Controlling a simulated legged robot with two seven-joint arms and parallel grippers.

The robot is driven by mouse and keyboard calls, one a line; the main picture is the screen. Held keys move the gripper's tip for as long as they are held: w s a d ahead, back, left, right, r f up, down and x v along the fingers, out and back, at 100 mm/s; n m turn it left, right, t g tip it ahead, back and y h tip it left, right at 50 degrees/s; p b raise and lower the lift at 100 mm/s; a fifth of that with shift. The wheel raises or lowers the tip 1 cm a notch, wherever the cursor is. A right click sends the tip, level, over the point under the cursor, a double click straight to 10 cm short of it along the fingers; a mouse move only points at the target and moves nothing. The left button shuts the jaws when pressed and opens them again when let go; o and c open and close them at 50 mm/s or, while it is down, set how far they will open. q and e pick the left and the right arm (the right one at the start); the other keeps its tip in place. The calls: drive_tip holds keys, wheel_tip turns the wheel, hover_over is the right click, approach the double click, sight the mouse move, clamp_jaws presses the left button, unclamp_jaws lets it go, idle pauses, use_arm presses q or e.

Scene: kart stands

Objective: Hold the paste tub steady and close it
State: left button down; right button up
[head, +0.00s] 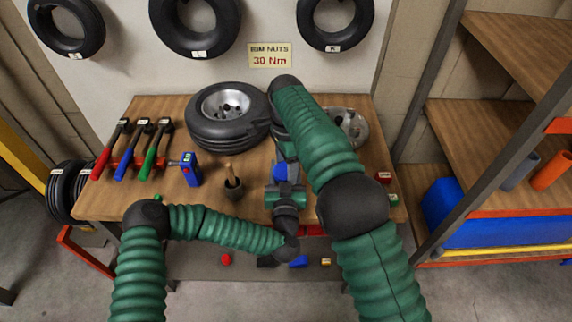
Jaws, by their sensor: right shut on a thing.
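My right arm reaches over the bench and bends down, and its gripper (283,172) is at a small blue thing in the middle of the bench. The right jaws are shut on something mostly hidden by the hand. My left arm comes in low from the left, and its gripper (286,200) points up the picture close to the right one. Its fingers are too small and overlapped to read. I cannot clearly make out the paste tub or its lid; they may be hidden between the hands. A dark pot (233,189) with a wooden handle in it stands left of the grippers.
A metal rim (350,127) lies behind my right arm. A shelf rack (480,121) stands right.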

use_arm(q)
drive_tip(key=shift+s+d+r, duration=0.1)
drive_tip(key=shift+d+r, duration=0.1)
drive_tip(key=shift+d, duration=0.1)
use_arm(e)
drive_tip(key=m, duration=0.5)
drive_tip(key=shift+a+f+m, duration=0.1)
drive_tip(key=shift+a+m, duration=0.25)
drive_tip(key=shift+m, duration=0.05)
drive_tip(key=o, duration=1.5)
drive_tip(key=shift+d, duration=0.1)
use_arm(q)
drive_tip(key=shift+a+f, duration=0.1)
drive_tip(key=shift+a, duration=0.05)
use_arm(e)
drive_tip(key=shift+o, duration=0.2)
drive_tip(key=shift+d, duration=0.1)
use_arm(q)
drive_tip(key=shift+a, duration=0.1)
use_arm(e)
drive_tip(key=shift+d+r, duration=0.1)
drive_tip(key=shift+r, duration=0.15)
wheel_tip(320, 180, up, 4)
drive_tip(key=shift+r, duration=0.1)
